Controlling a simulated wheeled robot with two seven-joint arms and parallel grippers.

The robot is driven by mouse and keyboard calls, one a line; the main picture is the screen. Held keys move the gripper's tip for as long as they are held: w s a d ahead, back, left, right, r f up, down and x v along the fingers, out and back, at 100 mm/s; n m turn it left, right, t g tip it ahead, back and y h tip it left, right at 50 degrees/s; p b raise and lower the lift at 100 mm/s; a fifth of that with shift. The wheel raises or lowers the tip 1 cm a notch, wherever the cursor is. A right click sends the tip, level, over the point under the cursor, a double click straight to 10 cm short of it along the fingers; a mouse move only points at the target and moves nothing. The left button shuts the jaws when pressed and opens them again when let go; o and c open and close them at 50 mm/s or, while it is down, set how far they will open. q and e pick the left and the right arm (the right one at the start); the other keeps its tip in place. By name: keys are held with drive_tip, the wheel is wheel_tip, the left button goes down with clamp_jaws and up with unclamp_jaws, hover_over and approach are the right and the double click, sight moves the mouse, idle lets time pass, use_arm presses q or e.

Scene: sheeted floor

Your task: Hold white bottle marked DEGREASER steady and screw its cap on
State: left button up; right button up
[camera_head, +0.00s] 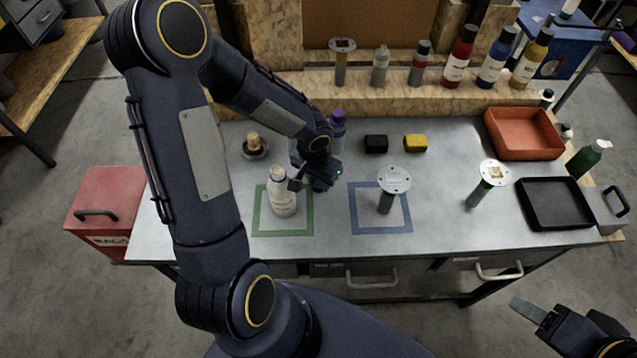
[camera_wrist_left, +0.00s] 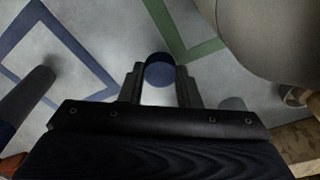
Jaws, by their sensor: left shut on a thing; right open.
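A white bottle (camera_head: 283,196) with a pale label stands upright inside the green square outline. Its neck shows no cap; the label is too small to read. Part of the bottle also shows large at the top right of the left wrist view (camera_wrist_left: 275,35). My left gripper (camera_head: 317,184) is just right of the bottle, shut on a dark blue cap (camera_wrist_left: 160,71), which sits between its two fingers. I cannot tell whether the cap touches the table. My right gripper (camera_head: 535,312) is open and empty at the lower right, away from the bottle.
A blue square outline (camera_head: 379,233) holds a white-topped post (camera_head: 394,181). A purple-capped bottle (camera_head: 338,127) stands behind my left gripper. Black (camera_head: 376,143) and yellow (camera_head: 415,142) blocks lie farther back. An orange tray (camera_head: 523,152) and black tray (camera_head: 556,205) are at right.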

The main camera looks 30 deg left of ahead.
use_arm(q)
drive_tip(key=s+a+r, duration=0.4)
drive_tip(key=a+r, duration=0.7)
drive_tip(key=a, duration=0.2)
drive_tip(key=shift+s+a, duration=0.15)
drive_tip(key=shift+s, duration=0.05)
drive_tip(key=shift+r, duration=0.1)
drive_tip(key=w+d+f, duration=0.3)
drive_tip(key=d, duration=0.3)
drive_tip(key=w+d+f, duration=0.3)
drive_tip(key=d, duration=0.3)
drive_tip(key=w+d+f, duration=0.3)
drive_tip(key=d+f, duration=0.1)
drive_tip(key=d, duration=0.2)
drive_tip(key=shift+f, duration=0.1)
